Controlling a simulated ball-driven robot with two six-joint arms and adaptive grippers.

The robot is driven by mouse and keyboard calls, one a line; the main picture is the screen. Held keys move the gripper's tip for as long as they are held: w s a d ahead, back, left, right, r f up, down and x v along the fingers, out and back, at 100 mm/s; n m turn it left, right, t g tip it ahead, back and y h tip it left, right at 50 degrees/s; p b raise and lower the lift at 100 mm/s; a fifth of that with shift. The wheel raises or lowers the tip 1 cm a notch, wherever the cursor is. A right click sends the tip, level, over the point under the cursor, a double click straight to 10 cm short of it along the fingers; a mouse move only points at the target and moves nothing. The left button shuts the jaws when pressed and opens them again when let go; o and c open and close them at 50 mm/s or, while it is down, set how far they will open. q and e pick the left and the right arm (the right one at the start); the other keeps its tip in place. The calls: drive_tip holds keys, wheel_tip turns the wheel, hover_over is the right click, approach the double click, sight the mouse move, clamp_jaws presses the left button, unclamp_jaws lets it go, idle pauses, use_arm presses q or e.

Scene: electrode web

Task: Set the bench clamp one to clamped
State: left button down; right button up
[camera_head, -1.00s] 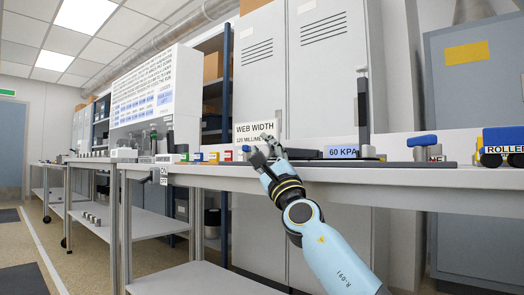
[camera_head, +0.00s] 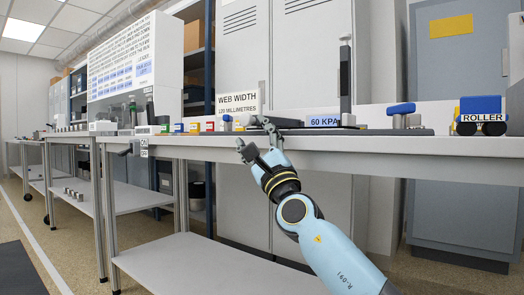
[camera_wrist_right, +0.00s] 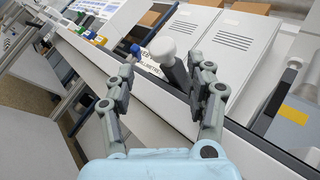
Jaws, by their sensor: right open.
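My right gripper (camera_head: 252,136) is open and empty at the bench's front edge, below the web width sign. It also shows open in the right wrist view (camera_wrist_right: 164,64), with nothing between its fingers. No part in view is readably marked as bench clamp one. A small dark fitting (camera_head: 126,152) sits under the bench's front edge at the left, beside a small label (camera_head: 144,148) too small to read. A small blue-topped part (camera_head: 227,121) stands on the bench beyond my right gripper. Another blue-handled part (camera_head: 401,111) stands farther right. My left gripper is out of view.
The long white bench (camera_head: 330,143) carries small coloured blocks (camera_head: 194,127), a 60 KPA label (camera_head: 323,121), a tall dark post (camera_head: 346,80) and a blue roller cart (camera_head: 481,115). The web width sign (camera_head: 238,102) stands behind. A lower shelf (camera_head: 205,262) lies beneath.

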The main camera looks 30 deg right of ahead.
drive_tip(key=a+v, duration=0.1)
drive_tip(key=v, duration=0.6)
drive_tip(key=shift+r, duration=0.25)
drive_tip(key=shift+s+f, duration=0.1)
